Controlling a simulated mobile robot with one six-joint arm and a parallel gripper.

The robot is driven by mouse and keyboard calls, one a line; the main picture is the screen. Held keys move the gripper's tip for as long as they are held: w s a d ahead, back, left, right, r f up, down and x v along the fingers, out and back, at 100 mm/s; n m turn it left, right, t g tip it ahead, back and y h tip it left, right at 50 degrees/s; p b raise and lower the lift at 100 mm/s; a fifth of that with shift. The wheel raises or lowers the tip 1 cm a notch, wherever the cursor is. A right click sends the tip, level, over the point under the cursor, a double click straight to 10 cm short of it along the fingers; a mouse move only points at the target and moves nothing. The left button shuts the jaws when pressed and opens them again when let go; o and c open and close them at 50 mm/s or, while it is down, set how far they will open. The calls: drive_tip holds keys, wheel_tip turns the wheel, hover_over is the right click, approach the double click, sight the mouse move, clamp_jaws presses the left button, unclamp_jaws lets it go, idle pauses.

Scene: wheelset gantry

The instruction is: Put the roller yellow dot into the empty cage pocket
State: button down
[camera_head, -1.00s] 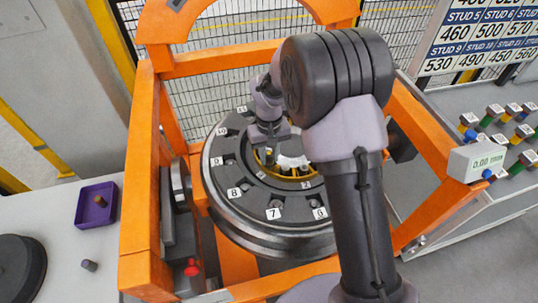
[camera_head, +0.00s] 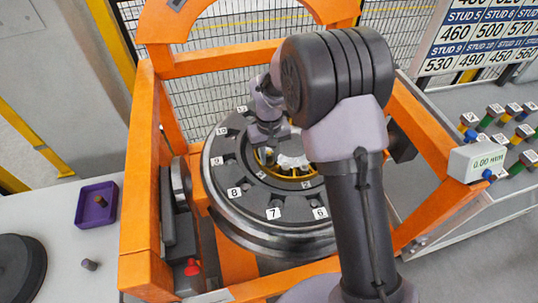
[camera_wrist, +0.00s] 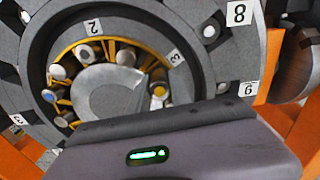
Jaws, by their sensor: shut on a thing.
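The roller with the yellow dot (camera_wrist: 158,94) shows its end face in the wrist view, right at the edge of my gripper's body. My gripper (camera_head: 267,155) points down at the left part of the yellow cage ring (camera_head: 262,166) in the head view. It is shut on this roller; the fingers themselves are mostly hidden behind the gripper body. Several other rollers (camera_wrist: 126,57) with pale ends sit around the cage in the wrist view. I cannot tell whether the held roller is inside a pocket or just above it, and the empty pocket is not clearly visible.
A dark ring with number plates (camera_head: 274,213) surrounds the cage, within an orange gantry frame (camera_head: 138,190). A purple tray (camera_head: 82,214) holds a brownish roller, and a grey piece (camera_head: 89,264) stands on the left table. Coloured studs (camera_head: 497,110) and a display box (camera_head: 477,162) are at right.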

drive_tip(key=shift+f+b, duration=0.35)
drive_tip(key=shift+f, duration=0.15)
drive_tip(key=c, duration=1.1)
unclamp_jaws()
